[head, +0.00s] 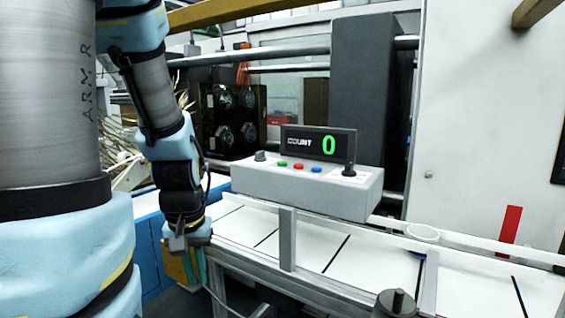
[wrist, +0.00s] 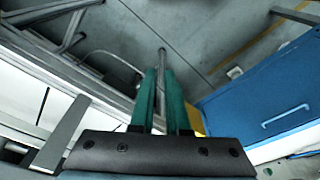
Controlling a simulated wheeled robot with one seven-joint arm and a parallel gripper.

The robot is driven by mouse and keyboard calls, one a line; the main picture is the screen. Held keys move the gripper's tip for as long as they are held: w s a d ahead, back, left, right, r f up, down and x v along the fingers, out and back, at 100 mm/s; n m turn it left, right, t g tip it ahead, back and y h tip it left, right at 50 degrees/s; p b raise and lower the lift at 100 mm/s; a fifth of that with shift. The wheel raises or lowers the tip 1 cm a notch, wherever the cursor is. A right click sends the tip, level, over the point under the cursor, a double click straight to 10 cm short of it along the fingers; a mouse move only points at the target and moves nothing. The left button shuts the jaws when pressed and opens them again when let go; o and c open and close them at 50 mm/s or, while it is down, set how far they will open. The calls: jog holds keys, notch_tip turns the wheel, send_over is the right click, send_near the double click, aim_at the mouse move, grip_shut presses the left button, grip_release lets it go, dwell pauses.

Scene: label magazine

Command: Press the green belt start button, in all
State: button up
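The green button (head: 283,163) is a small round cap on the sloped top of the grey control box (head: 300,186), left of a red button (head: 298,166) and a blue button (head: 316,169). The buttons are not in the wrist view.
A blue cabinet (wrist: 265,105) stands near my gripper.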

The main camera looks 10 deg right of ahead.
grip_shut()
dwell(0.9)
dwell(0.4)
